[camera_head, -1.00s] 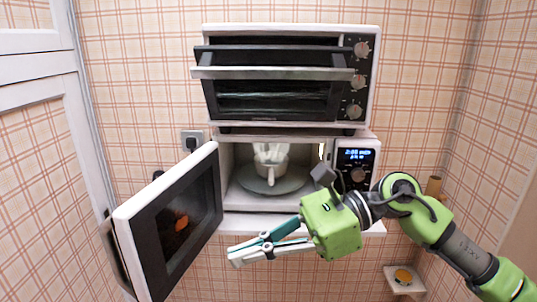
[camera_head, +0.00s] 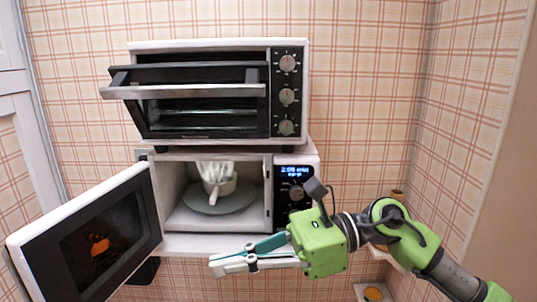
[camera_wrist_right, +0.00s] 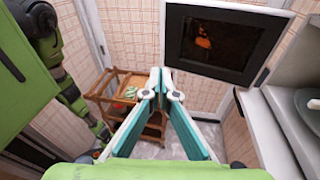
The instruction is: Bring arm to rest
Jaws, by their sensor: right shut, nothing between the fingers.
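My right arm comes in from the right, and its green gripper (camera_head: 228,262) points left in front of the microwave's lower edge. Its fingers are together with nothing between them. They also show shut in the right wrist view (camera_wrist_right: 160,78). The white microwave (camera_head: 183,243) stands with its door (camera_head: 90,245) swung open to the left, and the gripper is apart from that door. Inside the microwave a white cup-like vessel (camera_head: 218,182) stands on the round plate (camera_head: 225,203).
A toaster oven (camera_head: 287,150) sits on top of the microwave, its door (camera_head: 185,91) tilted open. A small shelf with a yellow-orange item (camera_head: 373,293) is low at the right. The right wrist view shows a wooden cart (camera_wrist_right: 97,97) beyond the fingers.

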